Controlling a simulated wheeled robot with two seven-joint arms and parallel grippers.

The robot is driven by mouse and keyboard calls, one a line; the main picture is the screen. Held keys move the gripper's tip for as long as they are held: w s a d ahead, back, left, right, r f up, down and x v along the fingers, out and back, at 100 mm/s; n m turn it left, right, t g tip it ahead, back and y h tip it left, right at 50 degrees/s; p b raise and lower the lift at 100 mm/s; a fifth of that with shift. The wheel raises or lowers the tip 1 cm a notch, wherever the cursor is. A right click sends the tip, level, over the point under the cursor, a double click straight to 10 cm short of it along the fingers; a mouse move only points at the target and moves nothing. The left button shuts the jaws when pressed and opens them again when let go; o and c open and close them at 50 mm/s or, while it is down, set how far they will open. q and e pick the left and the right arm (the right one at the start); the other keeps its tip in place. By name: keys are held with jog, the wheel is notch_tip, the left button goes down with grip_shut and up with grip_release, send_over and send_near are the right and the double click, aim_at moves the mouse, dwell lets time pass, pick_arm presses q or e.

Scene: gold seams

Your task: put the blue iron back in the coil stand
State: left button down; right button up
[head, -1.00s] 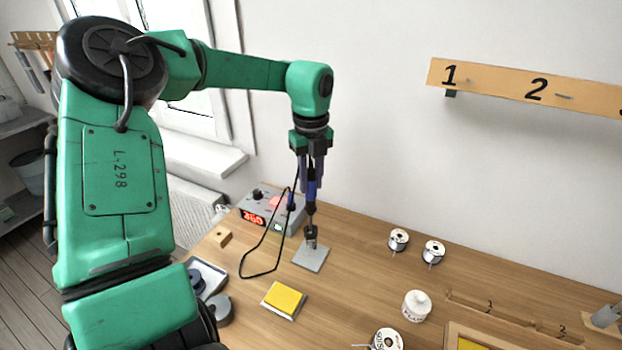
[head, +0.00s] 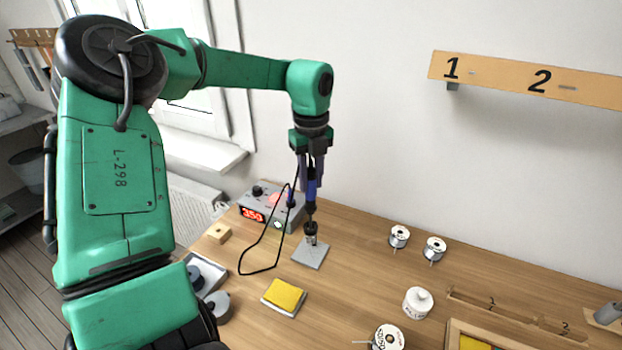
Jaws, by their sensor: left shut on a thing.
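My left gripper (head: 311,165) is shut on the blue iron (head: 312,188) and holds it upright, tip down. The coil stand (head: 311,238) is a dark coil on a grey square base plate on the bench. The iron's lower end is at the coil's top; I cannot tell how deep it sits in the coil. A black cord runs from the iron to the grey station (head: 265,210), whose red display reads 350. My right gripper is not in view.
A yellow sponge (head: 285,295) lies in front of the stand. A small wooden block (head: 218,232) and a tray with dark round things (head: 208,270) are to the left.

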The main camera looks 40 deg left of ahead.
aim_at(311, 200)
pick_arm(q)
jog(key=shift+f+b, duration=2.95)
jog(key=shift+f, duration=0.35)
dwell(0.4)
jog(key=c, duration=0.5)
grip_release()
jog(key=shift+c, duration=0.2)
jog(key=shift+o, duration=0.2)
jog(key=o, duration=0.4)
jog(key=shift+o, duration=0.2)
jog(key=shift+r, duration=0.15)
notch_tip(311, 200, up, 7)
jog(key=p, duration=0.5)
